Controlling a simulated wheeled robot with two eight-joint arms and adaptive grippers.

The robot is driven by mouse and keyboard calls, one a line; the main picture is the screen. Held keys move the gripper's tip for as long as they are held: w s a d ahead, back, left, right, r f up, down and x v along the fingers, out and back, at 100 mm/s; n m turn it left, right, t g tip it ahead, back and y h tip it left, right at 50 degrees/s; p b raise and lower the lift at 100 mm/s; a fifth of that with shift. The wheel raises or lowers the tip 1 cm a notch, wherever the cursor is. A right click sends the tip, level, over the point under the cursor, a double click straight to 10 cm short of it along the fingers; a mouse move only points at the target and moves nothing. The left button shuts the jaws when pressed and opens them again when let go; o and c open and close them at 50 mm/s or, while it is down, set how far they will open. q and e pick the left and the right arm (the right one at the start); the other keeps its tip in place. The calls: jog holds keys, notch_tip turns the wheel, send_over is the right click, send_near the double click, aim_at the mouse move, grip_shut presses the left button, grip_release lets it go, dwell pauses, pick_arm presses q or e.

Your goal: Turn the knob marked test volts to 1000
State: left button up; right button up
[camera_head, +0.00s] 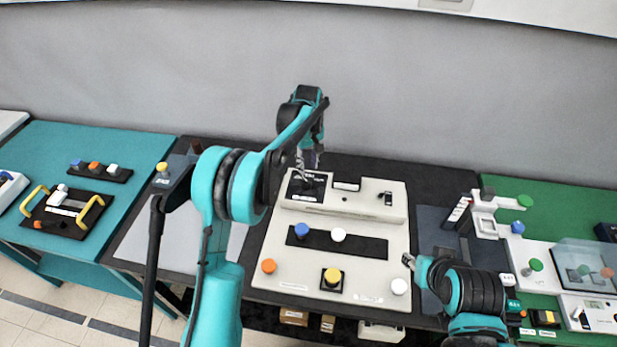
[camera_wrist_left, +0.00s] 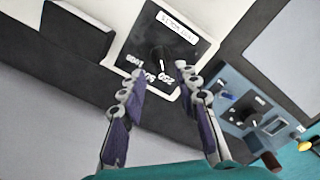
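The white instrument (camera_head: 375,225) on the dark bench has a black dial panel (camera_head: 318,194) at its back left. The left wrist view shows this panel (camera_wrist_left: 188,42) with a black knob (camera_wrist_left: 158,54) and printed numbers, including 1000, 500 and 250. A white mark on the knob seems to point towards 250; the panel's title is too small to read. My left gripper (camera_wrist_left: 160,70) is open, its fingertips on either side of the knob's near edge; contact cannot be told. My right gripper (camera_head: 408,260) is beside the instrument's right edge, too small to judge.
Orange, blue, white and yellow buttons stand on the instrument's front. A small black switch (camera_head: 387,198) is to the right of the dial panel. A teal table (camera_head: 110,150) is at left, a green mat (camera_head: 560,215) with devices at right. A blue-grey panel (camera_wrist_left: 245,110) lies beside my left fingers.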

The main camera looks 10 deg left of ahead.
aim_at(308, 182)
pick_arm(q)
notch_tip(308, 182, down, 8)
jog(key=shift+r+b, duration=0.1)
jog(key=shift+b, duration=0.7)
jog(key=shift+c, duration=0.3)
grip_shut()
